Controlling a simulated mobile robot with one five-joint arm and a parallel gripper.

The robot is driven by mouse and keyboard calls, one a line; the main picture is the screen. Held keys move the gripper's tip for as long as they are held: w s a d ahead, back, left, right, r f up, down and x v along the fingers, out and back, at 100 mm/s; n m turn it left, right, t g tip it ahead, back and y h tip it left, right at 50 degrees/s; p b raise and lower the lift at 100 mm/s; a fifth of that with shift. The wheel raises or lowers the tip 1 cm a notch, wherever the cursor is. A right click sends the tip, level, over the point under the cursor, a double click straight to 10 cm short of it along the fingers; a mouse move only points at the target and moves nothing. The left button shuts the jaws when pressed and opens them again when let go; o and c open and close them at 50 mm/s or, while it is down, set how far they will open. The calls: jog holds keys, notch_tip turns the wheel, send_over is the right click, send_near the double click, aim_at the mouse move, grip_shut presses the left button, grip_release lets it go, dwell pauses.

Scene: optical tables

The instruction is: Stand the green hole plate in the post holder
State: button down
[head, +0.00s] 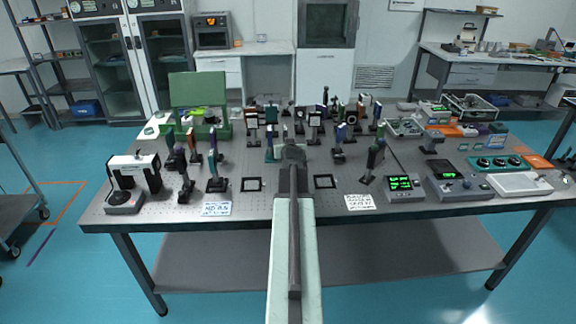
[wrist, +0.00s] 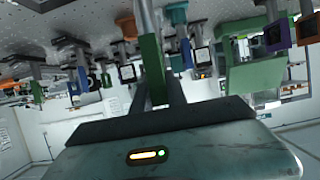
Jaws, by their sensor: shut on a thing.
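In the wrist view, which shows the table upside down, my gripper (wrist: 157,92) is shut on a narrow green plate (wrist: 152,68). A pale metal post (wrist: 145,18) runs from the plate to the top edge of the picture. In the head view my gripper (head: 292,152) is over the middle of the table, at the end of my outstretched arm. The held plate cannot be made out clearly there, and the lower end of its post is out of the wrist view. Several mounts stand around; I cannot tell which is the post holder.
The perforated table (head: 235,165) carries many post-mounted optics. Two black square frames (head: 252,184) (head: 325,181) lie flat either side of my arm. An open green case (head: 197,90) stands back left. Control boxes (head: 404,187) crowd the right. Bare table shows along the front.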

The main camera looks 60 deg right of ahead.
notch_tip(320, 180, down, 4)
jog(key=b, duration=0.4)
jog(key=shift+r, duration=0.25)
jog(key=shift+f, duration=0.2)
jog(key=c, duration=1.3)
grip_release()
jog(key=shift+r, duration=0.1)
